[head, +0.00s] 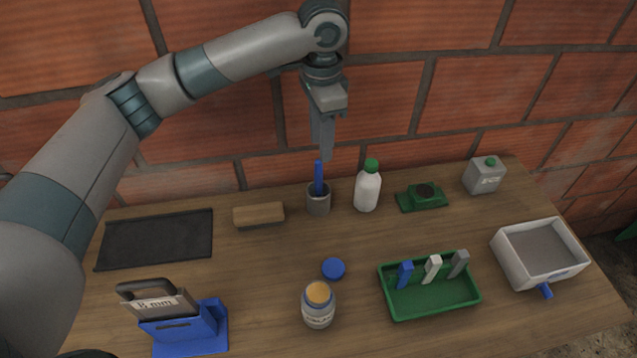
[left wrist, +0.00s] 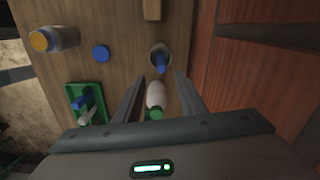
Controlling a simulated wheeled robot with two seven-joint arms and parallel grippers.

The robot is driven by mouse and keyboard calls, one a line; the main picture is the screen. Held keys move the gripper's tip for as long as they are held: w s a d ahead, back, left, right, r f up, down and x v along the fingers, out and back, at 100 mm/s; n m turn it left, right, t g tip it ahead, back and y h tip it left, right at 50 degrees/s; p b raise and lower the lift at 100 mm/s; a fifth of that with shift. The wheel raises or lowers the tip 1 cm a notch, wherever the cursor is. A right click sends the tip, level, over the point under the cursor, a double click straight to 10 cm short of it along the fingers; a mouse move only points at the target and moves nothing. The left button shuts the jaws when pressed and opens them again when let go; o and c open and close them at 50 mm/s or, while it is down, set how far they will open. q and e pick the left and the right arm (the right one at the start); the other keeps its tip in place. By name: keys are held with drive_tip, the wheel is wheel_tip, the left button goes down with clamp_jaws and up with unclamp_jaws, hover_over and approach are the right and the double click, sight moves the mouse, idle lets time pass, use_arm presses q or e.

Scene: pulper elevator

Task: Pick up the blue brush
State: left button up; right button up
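A blue upright handle (head: 318,176), which looks like the blue brush, stands in a small grey cup (head: 318,203) at the back of the table. Its lower end is hidden in the cup. The left wrist view also shows the blue handle (left wrist: 161,66) in the cup (left wrist: 153,52), just beyond the fingertips. My left gripper (head: 326,155) points down just above the handle, apart from it as far as I can tell. In the left wrist view its fingers (left wrist: 160,85) are spread with nothing held between them. My right gripper is in neither view.
A white bottle (head: 367,190) with a green cap stands close right of the cup, and a brown block (head: 258,215) lies left. A green tray (head: 430,306) holds blue, white and grey upright pieces. A jar (head: 318,306) stands in front. The brick wall is close behind.

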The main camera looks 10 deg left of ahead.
use_arm(q)
drive_tip(key=p, duration=0.2)
hover_over(319, 178)
drive_tip(key=f, duration=0.3)
drive_tip(key=w+f, duration=0.1)
drive_tip(key=f, duration=0.1)
drive_tip(key=shift+f, duration=0.85)
drive_tip(key=shift+s+a+f+p, duration=0.1)
drive_tip(key=shift+f+p, duration=0.5)
drive_tip(key=shift+f, duration=0.1)
wheel_tip(319, 178, down, 2)
drive_tip(key=shift+a+f+p, duration=0.1)
drive_tip(key=shift+p, duration=0.45)
drive_tip(key=shift+f, duration=0.8)
clamp_jaws()
